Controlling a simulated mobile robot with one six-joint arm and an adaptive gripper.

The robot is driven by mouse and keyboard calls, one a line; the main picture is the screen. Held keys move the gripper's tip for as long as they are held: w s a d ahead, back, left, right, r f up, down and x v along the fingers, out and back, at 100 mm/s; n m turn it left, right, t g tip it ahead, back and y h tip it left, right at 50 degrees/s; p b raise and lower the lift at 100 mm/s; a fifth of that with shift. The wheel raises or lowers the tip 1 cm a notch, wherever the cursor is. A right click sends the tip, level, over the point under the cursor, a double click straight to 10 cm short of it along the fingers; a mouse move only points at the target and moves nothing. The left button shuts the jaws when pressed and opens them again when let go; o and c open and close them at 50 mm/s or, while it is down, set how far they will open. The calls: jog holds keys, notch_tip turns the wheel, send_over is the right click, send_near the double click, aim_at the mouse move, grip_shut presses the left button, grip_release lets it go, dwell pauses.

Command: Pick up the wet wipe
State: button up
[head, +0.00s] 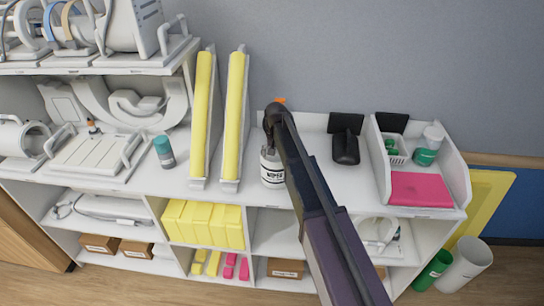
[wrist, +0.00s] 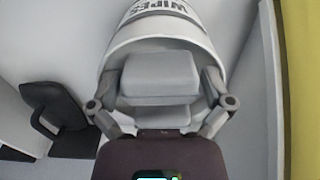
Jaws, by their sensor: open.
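The wet wipe container (head: 271,168) is a white cylinder with "WIPES" lettering, standing upright on the shelf top in the head view. My gripper (head: 272,118), dark and seen from behind, is at the container's upper part and hides its top. In the wrist view the container (wrist: 150,28) fills the upper middle, lettering upside down, close beyond my gripper (wrist: 162,85). My gripper is open, with its grey parts overlapping the container's near end. Whether they touch it cannot be told.
A yellow-faced upright panel (head: 235,115) stands just left of the container. To the right are a black object (head: 346,148) and an open white tray (head: 458,180) with a pink pad (head: 421,189) and a green-and-white bottle (head: 428,146). A teal-capped bottle (head: 164,152) stands further left.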

jog(key=shift+c, duration=0.2)
jog(key=c, duration=0.7)
jog(key=shift+r, duration=0.15)
notch_tip(320, 180, up, 4)
jog(key=p, duration=0.3)
jog(key=shift+f+p, duration=0.25)
jog(key=shift+p, duration=0.15)
jog(key=s+d+r+p, duration=0.1)
jog(key=s+d, duration=0.3)
jog(key=s, duration=1.1)
jog(key=shift+s, duration=0.25)
jog(key=shift+r, duration=0.1)
